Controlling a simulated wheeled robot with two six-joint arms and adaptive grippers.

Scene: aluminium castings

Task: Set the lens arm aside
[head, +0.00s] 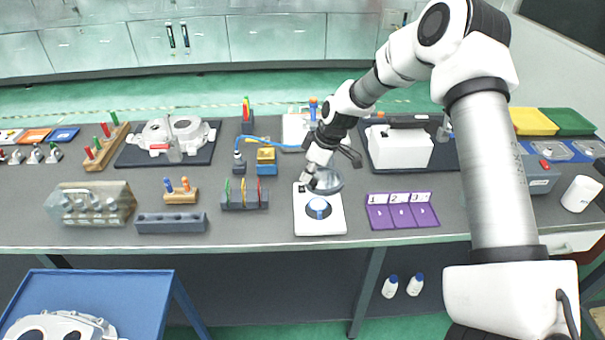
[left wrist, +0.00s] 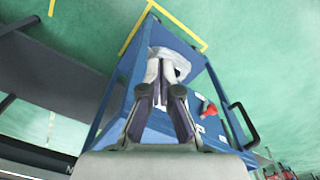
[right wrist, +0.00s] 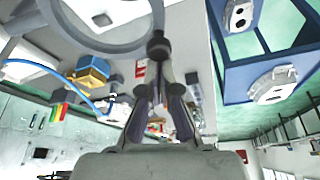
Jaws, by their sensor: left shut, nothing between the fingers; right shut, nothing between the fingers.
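The lens arm's round clear lens (head: 327,182) hangs over a white base plate (head: 320,226) with a blue round part (head: 318,208) on it. In the right wrist view the lens ring (right wrist: 150,42) fills the upper left, with a dark knob (right wrist: 158,48) at its rim. My right gripper (head: 308,182) is at the lens's left edge; in its wrist view its fingertips (right wrist: 158,88) are shut, empty, just short of the knob. Whether they touch it I cannot tell. My left gripper (left wrist: 161,98) is shut and empty above a blue cart.
A purple numbered mat (head: 402,218) lies right of the base plate. A grey rack with coloured tools (head: 245,203) and a yellow-blue block (head: 266,160) stand left. A white box (head: 400,148) is behind right. The blue cart (head: 125,288) with a casting (head: 62,326) stands at the front left.

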